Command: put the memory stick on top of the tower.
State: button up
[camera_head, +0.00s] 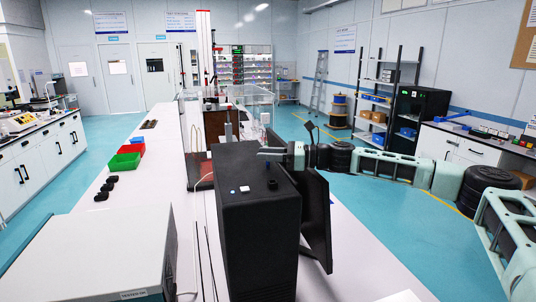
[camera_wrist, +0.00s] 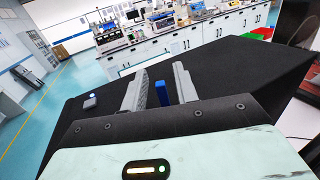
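The tower is a black box-shaped case (camera_head: 255,225) standing on the white bench in the head view. Its dark top (camera_wrist: 225,65) fills much of the wrist view. The memory stick appears to be the small blue piece (camera_wrist: 163,92) between my fingers in the wrist view. Gaps show on both sides of it, and I cannot tell whether it touches the tower top. I cannot make it out in the head view. My gripper (camera_wrist: 158,82) is open, its grey fingers apart. In the head view my gripper (camera_head: 268,153) points left, above the tower's far end.
Small light-coloured pieces (camera_head: 244,189) and a dark round piece (camera_head: 272,184) are on the tower top. A dark panel (camera_head: 317,220) stands to its right. Red and green bins (camera_head: 124,162) and black pieces (camera_head: 104,189) lie left. A grey box (camera_head: 105,255) occupies the near left.

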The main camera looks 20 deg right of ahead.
jog(key=b+v, duration=0.4)
jog(key=v, duration=0.8)
jog(key=shift+b, duration=0.4)
